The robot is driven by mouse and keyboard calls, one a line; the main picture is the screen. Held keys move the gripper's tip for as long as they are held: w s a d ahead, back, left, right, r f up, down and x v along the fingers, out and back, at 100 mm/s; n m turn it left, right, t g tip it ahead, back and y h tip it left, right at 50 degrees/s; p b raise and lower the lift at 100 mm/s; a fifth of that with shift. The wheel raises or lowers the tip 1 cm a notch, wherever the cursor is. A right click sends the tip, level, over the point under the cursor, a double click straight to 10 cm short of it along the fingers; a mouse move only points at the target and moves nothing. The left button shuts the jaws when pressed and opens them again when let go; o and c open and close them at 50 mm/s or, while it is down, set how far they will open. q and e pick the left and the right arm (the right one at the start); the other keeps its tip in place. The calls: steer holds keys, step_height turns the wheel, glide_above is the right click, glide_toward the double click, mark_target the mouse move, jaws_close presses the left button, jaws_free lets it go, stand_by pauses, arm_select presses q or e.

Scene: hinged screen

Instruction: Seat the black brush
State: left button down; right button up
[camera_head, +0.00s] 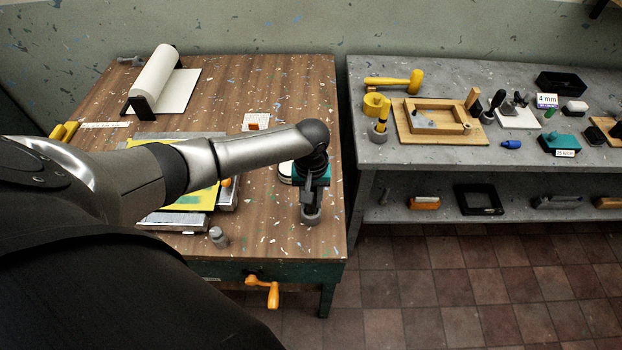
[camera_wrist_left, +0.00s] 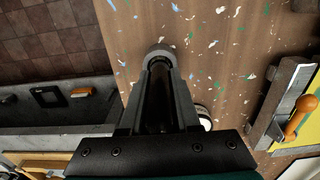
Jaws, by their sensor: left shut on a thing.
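My left gripper (camera_head: 313,192) points down over the right edge of the wooden table. It is shut on a dark upright thing that I take to be the black brush (camera_wrist_left: 158,108), mostly hidden between the fingers. A round grey holder (camera_head: 311,216) stands on the table directly below the fingertips; it also shows in the left wrist view (camera_wrist_left: 161,51). The lower end of the brush is at or over this holder, and I cannot tell whether it is inside. My right gripper is not in view.
A round white-and-black thing (camera_head: 286,173) is close beside my left gripper. The yellow screen (camera_head: 203,200) lies to the left, partly behind my arm. A small grey pot (camera_head: 218,238) stands near the front edge. The grey bench (camera_head: 375,152) at right holds several tools.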

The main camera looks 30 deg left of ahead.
arm_select(q)
steer(key=shift+f, duration=0.5)
steer(key=c, duration=0.5)
jaws_free()
steer(key=shift+c, duration=0.2)
steer(key=shift+r, duration=0.15)
step_height(320, 180, up, 15)
steer(key=shift+p, duration=0.5)
steer(key=shift+s, duration=0.1)
